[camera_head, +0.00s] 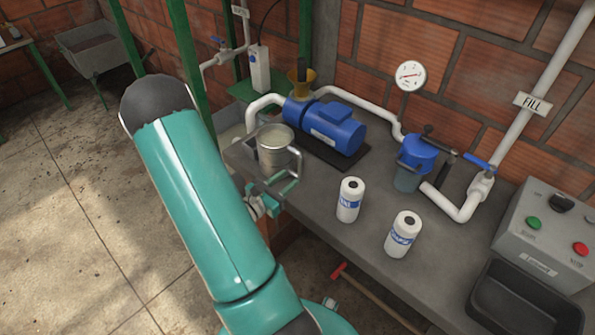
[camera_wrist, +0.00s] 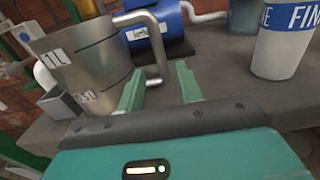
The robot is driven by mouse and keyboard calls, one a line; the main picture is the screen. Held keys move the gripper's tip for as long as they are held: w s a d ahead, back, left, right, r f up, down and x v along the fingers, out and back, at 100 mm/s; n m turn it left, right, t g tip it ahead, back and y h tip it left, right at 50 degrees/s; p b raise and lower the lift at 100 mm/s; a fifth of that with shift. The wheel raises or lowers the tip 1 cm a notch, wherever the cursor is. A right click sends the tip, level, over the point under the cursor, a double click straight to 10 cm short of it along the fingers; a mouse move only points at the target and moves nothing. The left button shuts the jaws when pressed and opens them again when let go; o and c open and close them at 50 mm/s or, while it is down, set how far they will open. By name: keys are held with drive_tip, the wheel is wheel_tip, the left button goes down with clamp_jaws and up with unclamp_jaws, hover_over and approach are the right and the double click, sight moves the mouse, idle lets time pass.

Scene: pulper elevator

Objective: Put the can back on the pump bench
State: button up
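The can (camera_head: 274,151) is a grey metal jug with a loop handle. It appears to stand upright on the left end of the pump bench (camera_head: 330,225), in front of the blue pump. In the wrist view the can (camera_wrist: 85,65) fills the left side, with its handle ahead of my fingers; its lower part is partly hidden. My gripper (camera_head: 284,184) is beside the can's handle. In the wrist view my gripper (camera_wrist: 160,82) has its two fingers apart, with nothing visibly clamped. Whether a finger touches the handle I cannot tell.
A blue pump (camera_head: 325,127) with white pipes is behind the can. A control box (camera_head: 548,235) and black tray (camera_head: 525,305) are at the right. Bare bench lies between the can and bottles.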

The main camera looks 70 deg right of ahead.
drive_tip(key=v, duration=0.4)
drive_tip(key=w+a+r+m+t+y, duration=0.3)
drive_tip(key=a+r, duration=0.5)
drive_tip(key=a, duration=0.4)
drive_tip(key=w+a+r+m+t+y, duration=0.3)
drive_tip(key=a+r+m+t+y, duration=0.2)
drive_tip(key=a, duration=0.8)
drive_tip(key=w+a+r+m+t+y, duration=0.3)
drive_tip(key=a+r+y, duration=0.5)
drive_tip(key=a+r, duration=0.3)
drive_tip(key=shift+w+a+r+m+t+y, duration=0.15)
drive_tip(key=shift+a+r+m+t+y, duration=0.2)
drive_tip(key=shift+a+m+t, duration=0.65)
drive_tip(key=shift+a, duration=0.1)
